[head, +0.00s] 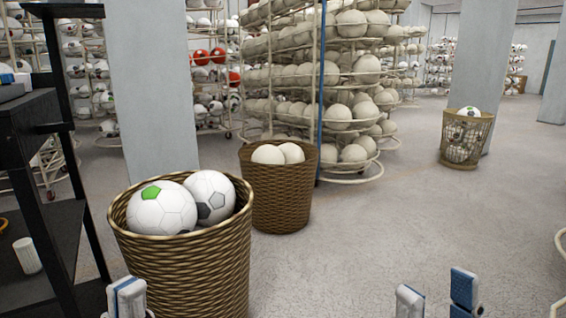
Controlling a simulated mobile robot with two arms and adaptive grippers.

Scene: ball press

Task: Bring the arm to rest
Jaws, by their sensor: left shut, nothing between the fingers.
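My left gripper (127,297) shows at the bottom left edge, in front of the near wicker basket (190,270). Its fingers are together, with nothing between them. My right gripper (437,294) shows at the bottom right. Its two fingertips stand apart, with only floor visible between them. Most of both arms is out of the picture.
The near basket holds two footballs (162,208). A second basket (281,195) with pale balls stands behind it. A dark shelf (35,150) is at the left. Ball racks (320,90) and a far basket (466,140) stand farther back. The floor (400,220) at centre right is clear.

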